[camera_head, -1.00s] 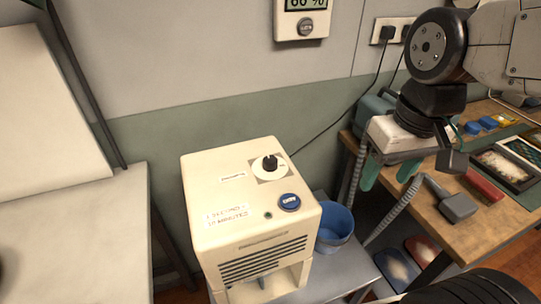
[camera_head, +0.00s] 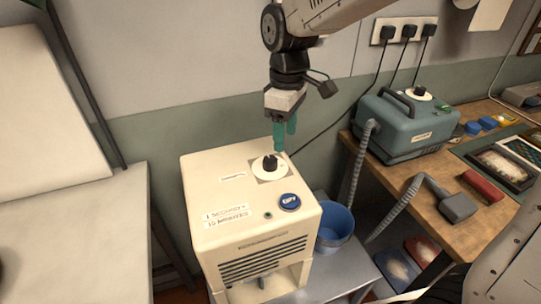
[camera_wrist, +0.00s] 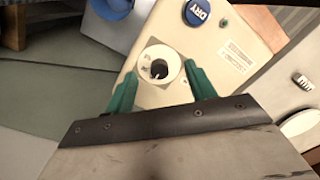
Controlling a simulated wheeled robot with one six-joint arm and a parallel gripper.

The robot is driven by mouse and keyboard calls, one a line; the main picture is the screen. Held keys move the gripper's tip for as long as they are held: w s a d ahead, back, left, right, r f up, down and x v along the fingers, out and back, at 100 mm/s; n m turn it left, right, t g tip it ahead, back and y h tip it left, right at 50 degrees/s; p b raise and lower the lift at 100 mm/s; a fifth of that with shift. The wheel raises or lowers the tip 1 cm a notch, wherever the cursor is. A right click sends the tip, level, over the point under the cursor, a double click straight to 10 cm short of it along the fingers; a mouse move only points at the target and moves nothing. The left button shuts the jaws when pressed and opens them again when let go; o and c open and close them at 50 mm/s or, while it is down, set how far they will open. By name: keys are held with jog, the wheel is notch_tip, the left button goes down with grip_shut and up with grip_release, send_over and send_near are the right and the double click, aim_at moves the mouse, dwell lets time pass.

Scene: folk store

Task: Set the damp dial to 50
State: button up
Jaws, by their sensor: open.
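The damp dial is a black knob on a round white disc (camera_head: 270,167), on top of the cream dehumidifier box (camera_head: 220,205). In the wrist view the black knob (camera_wrist: 158,68) shows between my fingers, with faint marks on its disc too small to read. My gripper (camera_head: 285,147) is above the dial, apart from it, with its green fingers pointing down. In the wrist view my gripper (camera_wrist: 162,90) is open and empty, one finger on each side of the dial.
A blue DRY button (camera_head: 289,202) sits in front of the dial. A blue bucket (camera_head: 335,228) stands right of the box. A teal machine (camera_head: 405,130) with a hose is on the wooden bench. The space around the box top is clear.

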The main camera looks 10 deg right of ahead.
aim_at(270, 159)
jog(key=w+a+n, duration=0.1)
jog(key=w+a+f, duration=0.1)
jog(key=shift+w+a+f+n, duration=0.1)
jog(key=shift+w+a+n, duration=0.2)
jog(key=shift+w+n, duration=0.1)
jog(key=shift+w+a+f, duration=0.1)
jog(key=shift+a+f, duration=0.05)
jog(key=shift+f, duration=0.1)
jog(key=f, duration=0.7)
jog(key=shift+s+f, duration=0.15)
jog(key=shift+s, duration=0.05)
jog(key=c, duration=1)
